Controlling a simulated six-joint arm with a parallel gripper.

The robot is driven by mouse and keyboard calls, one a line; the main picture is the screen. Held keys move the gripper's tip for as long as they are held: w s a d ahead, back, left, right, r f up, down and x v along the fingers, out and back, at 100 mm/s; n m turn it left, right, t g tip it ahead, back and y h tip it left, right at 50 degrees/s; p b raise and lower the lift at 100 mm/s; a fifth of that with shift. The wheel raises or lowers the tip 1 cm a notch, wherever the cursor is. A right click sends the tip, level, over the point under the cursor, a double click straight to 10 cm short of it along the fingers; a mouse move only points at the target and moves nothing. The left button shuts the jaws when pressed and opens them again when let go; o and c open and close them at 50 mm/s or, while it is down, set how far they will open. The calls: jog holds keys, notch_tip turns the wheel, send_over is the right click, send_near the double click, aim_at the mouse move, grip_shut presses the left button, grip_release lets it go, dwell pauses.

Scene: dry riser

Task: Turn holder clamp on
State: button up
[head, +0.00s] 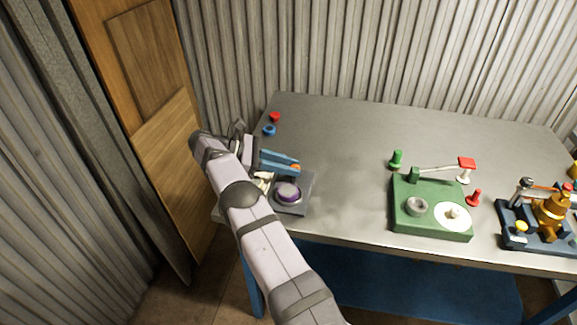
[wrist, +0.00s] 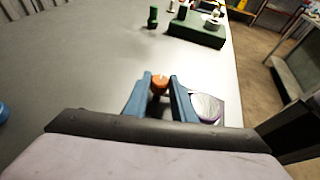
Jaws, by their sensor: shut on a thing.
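A grey block with a purple round top (head: 288,192) stands at the left front of the table; it seems to be the holder clamp's device. The purple disc also shows in the wrist view (wrist: 207,107). My gripper (head: 293,164) reaches over the block from the left with its two blue fingers. In the wrist view the fingers are shut on a small orange piece (wrist: 159,82) at their tips. What this piece joins to is hidden. A pale part (head: 263,182) shows left of the disc, partly behind my arm.
The grey metal table (head: 340,130) has free room in its middle and back. A green device with a red-tipped lever (head: 432,224) and a dark blue base with a brass valve (head: 550,215) stand right. Red (head: 275,116) and blue (head: 269,130) knobs sit at the left back.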

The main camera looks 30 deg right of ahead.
jog(key=o, duration=1.1)
jog(key=shift+c, duration=0.2)
jog(key=shift+r, duration=0.1)
notch_tip(320, 180, up, 10)
